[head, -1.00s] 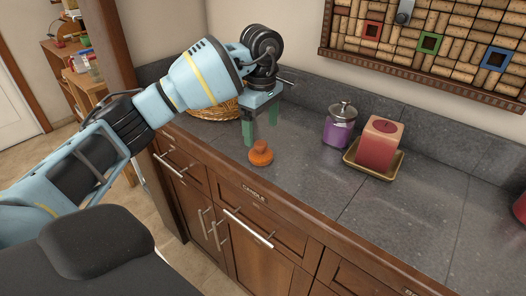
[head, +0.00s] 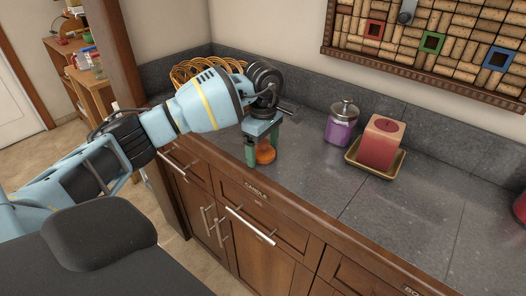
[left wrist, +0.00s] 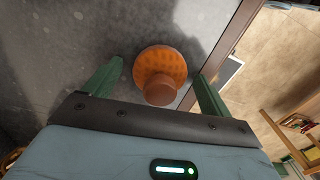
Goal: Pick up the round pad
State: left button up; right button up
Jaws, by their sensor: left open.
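The round pad (head: 265,152) is orange with a short brown knob on top. It rests on the grey counter near the front edge, partly hidden by my left gripper in the head view. My left gripper (head: 263,155) is open with green fingers pointing down, one on each side of the pad. In the left wrist view the pad (left wrist: 160,70) lies between and slightly beyond the fingertips of the gripper (left wrist: 160,75), with a gap on both sides. My right gripper is not in view.
A wicker basket (head: 184,72) stands behind my left arm. A purple jar (head: 341,124) and a red candle (head: 381,143) on a tan tray (head: 398,166) stand to the right. The counter (head: 305,180) between is clear. Wooden drawers (head: 262,232) drop below the front edge.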

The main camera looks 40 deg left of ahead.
pick_arm(q)
jog(key=shift+c, duration=0.4)
jog(key=c, duration=1)
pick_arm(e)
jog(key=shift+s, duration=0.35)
pick_arm(q)
jog(key=shift+r, duration=0.15)
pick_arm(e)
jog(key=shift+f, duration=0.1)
pick_arm(q)
jog(key=shift+r, duration=0.55)
notch_tip(320, 180, up, 2)
jog(key=shift+s+r, duration=0.1)
jog(key=s+r+b, duration=0.1)
jog(key=s, duration=1.4)
jog(key=shift+s+d+r, duration=0.2)
jog(key=shift+s, duration=0.2)
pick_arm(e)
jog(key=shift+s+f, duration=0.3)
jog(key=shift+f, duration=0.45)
